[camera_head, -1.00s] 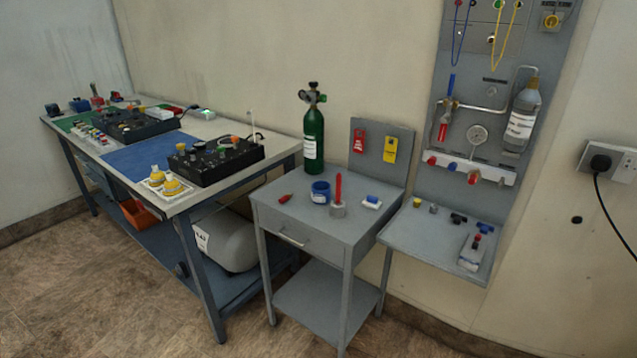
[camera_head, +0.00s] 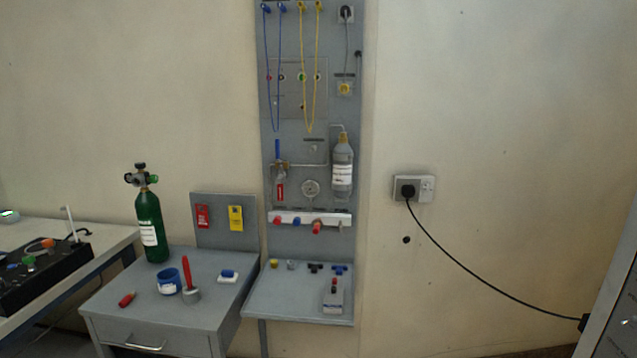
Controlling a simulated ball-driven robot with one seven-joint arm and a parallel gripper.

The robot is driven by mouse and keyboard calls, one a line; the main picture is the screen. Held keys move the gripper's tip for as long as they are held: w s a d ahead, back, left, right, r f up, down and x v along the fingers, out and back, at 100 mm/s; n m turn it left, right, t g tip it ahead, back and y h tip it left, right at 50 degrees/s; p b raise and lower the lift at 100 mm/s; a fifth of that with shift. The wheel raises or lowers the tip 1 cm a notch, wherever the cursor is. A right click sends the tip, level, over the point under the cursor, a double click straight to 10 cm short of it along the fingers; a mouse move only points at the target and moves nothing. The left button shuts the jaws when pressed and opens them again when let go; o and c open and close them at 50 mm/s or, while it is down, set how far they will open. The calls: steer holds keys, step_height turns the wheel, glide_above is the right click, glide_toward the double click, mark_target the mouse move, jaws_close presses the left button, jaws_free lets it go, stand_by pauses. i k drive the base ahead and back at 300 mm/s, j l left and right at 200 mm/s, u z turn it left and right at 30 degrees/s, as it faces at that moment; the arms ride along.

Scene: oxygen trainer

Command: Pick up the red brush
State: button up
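A tall red stick (camera_head: 186,272) stands upright in a small grey round base (camera_head: 191,295) on the grey side table (camera_head: 215,318). It looks like the red brush, but bristles cannot be made out. A short red object with a dark tip (camera_head: 127,299) lies at the table's left front; I cannot tell whether it is a brush. My gripper is not in view.
A green cylinder (camera_head: 149,226) stands at the table's back left. A blue-and-white block (camera_head: 228,275) is at the right. A wall panel shelf (camera_head: 280,308) with small parts adjoins. A bench (camera_head: 98,243) is at far left. A black cable (camera_head: 480,287) hangs right.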

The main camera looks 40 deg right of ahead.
mark_target(186, 269)
steer(key=k+z, duration=0.1)
steer(key=k, duration=0.55)
steer(key=i+j+z, duration=0.1)
steer(key=z, duration=1.6)
steer(key=i+j, duration=0.2)
steer(key=i+j+z, duration=0.15)
steer(key=j, duration=0.25)
steer(key=k, duration=0.25)
steer(key=u, duration=0.4)
steer(key=k+u, duration=0.15)
steer(key=u, duration=0.25)
steer(key=j+u, duration=0.1)
steer(key=u, duration=0.3)
steer(key=i+l+u, duration=0.15)
steer(key=u, duration=0.25)
steer(key=i+l+u, duration=0.15)
steer(key=l+u, duration=0.2)
steer(key=u, duration=0.5)
steer(key=i+l+u, duration=0.75)
steer(key=k, duration=0.1)
